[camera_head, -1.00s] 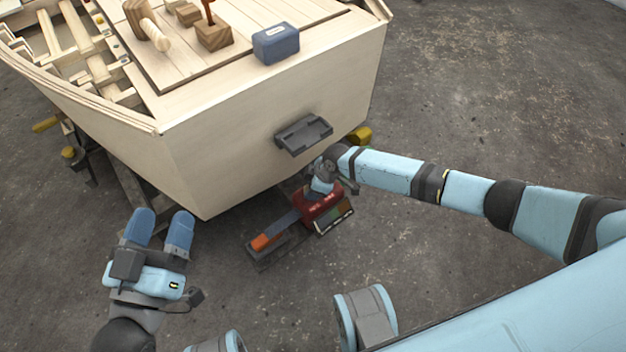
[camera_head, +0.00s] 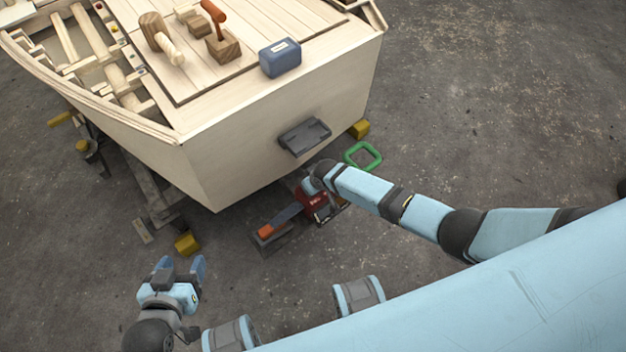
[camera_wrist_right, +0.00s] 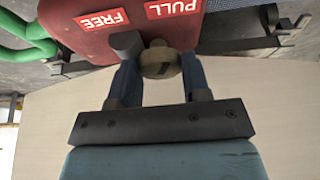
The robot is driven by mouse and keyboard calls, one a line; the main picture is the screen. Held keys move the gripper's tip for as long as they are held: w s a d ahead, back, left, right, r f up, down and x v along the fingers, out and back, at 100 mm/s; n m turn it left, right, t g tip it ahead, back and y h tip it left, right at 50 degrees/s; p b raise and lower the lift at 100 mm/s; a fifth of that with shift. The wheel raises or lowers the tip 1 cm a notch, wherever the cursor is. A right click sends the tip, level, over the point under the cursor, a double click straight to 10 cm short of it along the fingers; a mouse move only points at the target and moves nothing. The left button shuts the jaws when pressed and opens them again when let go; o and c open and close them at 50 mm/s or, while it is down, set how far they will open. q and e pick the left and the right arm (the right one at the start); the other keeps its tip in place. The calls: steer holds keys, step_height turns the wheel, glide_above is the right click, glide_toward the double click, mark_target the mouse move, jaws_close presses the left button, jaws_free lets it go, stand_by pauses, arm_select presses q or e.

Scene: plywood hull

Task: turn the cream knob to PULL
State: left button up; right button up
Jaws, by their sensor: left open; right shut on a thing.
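White-on-red labels there read PULL (camera_wrist_right: 172,8) and FREE (camera_wrist_right: 102,19). My right gripper (camera_wrist_right: 160,72) has its blue fingers on both sides of the knob and is shut on it. A dark mark shows on the knob, but I cannot tell which label it points to. In the head view the red housing (camera_head: 312,204) is low beside the hull, and my right wrist hides the knob. My left gripper (camera_head: 181,264) is open and empty at lower left.
The plywood hull (camera_head: 270,120) stands on yellow-footed supports, with a dark grey bracket (camera_head: 304,136) on its end face. A blue box (camera_head: 280,58) and a mallet (camera_head: 160,38) lie on deck. A green loop (camera_head: 363,155) is beside my right arm. The floor at right is clear.

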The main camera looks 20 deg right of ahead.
arm_select(q)
steer(key=shift+a, duration=0.1)
arm_select(e)
steer(key=shift+m, duration=0.3)
steer(key=o, duration=0.9)
steer(key=shift+s+r+p, duration=0.2)
steer(key=shift+r+p, duration=0.25)
steer(key=shift+p, duration=0.05)
arm_select(q)
steer(key=p, duration=0.2)
steer(key=r+p, duration=0.1)
steer(key=p, duration=0.1)
steer(key=shift+s+a+r+g+y+p, duration=0.15)
steer(key=shift+s+r+g+y+p, duration=0.15)
steer(key=shift+g+p, duration=0.1)
arm_select(e)
steer(key=v, duration=1.2)
steer(key=shift+s+r, duration=0.25)
steer(key=shift+r, duration=0.05)
